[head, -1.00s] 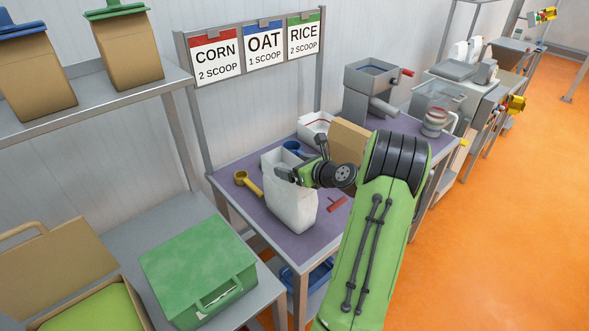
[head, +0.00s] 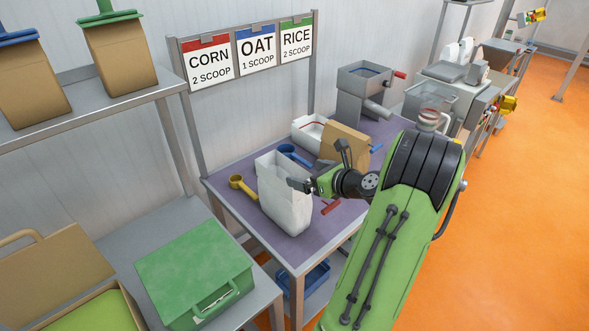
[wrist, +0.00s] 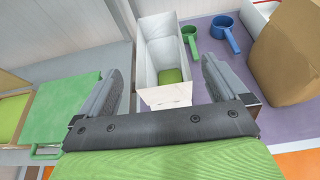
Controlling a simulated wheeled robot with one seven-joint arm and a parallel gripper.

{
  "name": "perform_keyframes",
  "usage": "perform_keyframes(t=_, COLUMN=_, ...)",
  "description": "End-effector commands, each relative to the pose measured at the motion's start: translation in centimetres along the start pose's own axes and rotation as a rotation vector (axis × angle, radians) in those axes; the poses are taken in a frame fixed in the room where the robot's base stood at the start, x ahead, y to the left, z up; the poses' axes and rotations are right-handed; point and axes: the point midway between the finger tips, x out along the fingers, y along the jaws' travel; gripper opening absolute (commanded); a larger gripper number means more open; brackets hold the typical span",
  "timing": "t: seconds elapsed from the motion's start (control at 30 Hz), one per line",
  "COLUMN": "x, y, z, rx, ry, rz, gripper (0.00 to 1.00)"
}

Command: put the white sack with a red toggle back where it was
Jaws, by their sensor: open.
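The white sack (head: 283,198) stands upright and open-topped on the purple top of the work table (head: 238,212). In the wrist view the sack (wrist: 151,57) shows something green inside at the bottom. A red T-shaped piece (head: 331,207), perhaps the toggle, shows on the table just right of the sack; I cannot tell whether it is attached. My gripper (head: 318,172) is open and empty at the sack's right side, near its upper part. In the wrist view its fingers (wrist: 168,85) are spread wide, with the sack ahead between them. Contact cannot be told.
A yellow scoop (head: 240,186) lies left of the sack and a blue scoop (head: 292,154) behind it. A brown block-like bag (head: 344,146) and a white tray (head: 309,132) stand behind. A green case (head: 195,275) is on the left bench. A grey mill (head: 361,90) stands farther back.

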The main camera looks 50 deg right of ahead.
Motion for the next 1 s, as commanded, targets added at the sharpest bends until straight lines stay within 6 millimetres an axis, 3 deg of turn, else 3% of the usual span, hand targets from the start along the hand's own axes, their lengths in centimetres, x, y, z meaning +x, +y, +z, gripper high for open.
perform_keyframes(t=0.1, x=-2.3, y=-0.1, z=0.1, rx=0.001, ry=-0.001, rz=-0.002, gripper=1.0)
perform_keyframes(t=0.2, x=-3.2, y=0.0, z=0.1, rx=-0.001, ry=-0.001, rz=0.0, gripper=1.0)
perform_keyframes(t=0.37, x=-3.4, y=0.2, z=0.1, rx=-0.008, ry=0.0, rz=0.005, gripper=1.0)
perform_keyframes(t=0.43, x=-2.8, y=1.6, z=0.6, rx=-0.081, ry=0.025, rz=0.034, gripper=1.0)
perform_keyframes(t=0.53, x=-1.1, y=6.9, z=2.1, rx=-0.381, ry=0.112, rz=0.149, gripper=1.0)
perform_keyframes(t=0.6, x=-0.5, y=12.2, z=3.0, rx=-0.697, ry=0.181, rz=0.269, gripper=1.0)
perform_keyframes(t=0.7, x=-1.4, y=19.4, z=3.5, rx=-1.183, ry=0.244, rz=0.454, gripper=1.0)
perform_keyframes(t=0.77, x=-3.0, y=23.4, z=3.6, rx=-1.483, ry=0.254, rz=0.567, gripper=1.0)
perform_keyframes(t=0.8, x=-4.5, y=25.8, z=3.5, rx=-1.684, ry=0.25, rz=0.641, gripper=1.0)
perform_keyframes(t=0.9, x=-9.1, y=30.4, z=2.9, rx=-2.17, ry=0.195, rz=0.816, gripper=1.0)
perform_keyframes(t=1.0, x=-14.0, y=32.8, z=1.8, rx=-2.583, ry=0.092, rz=0.956, gripper=1.0)
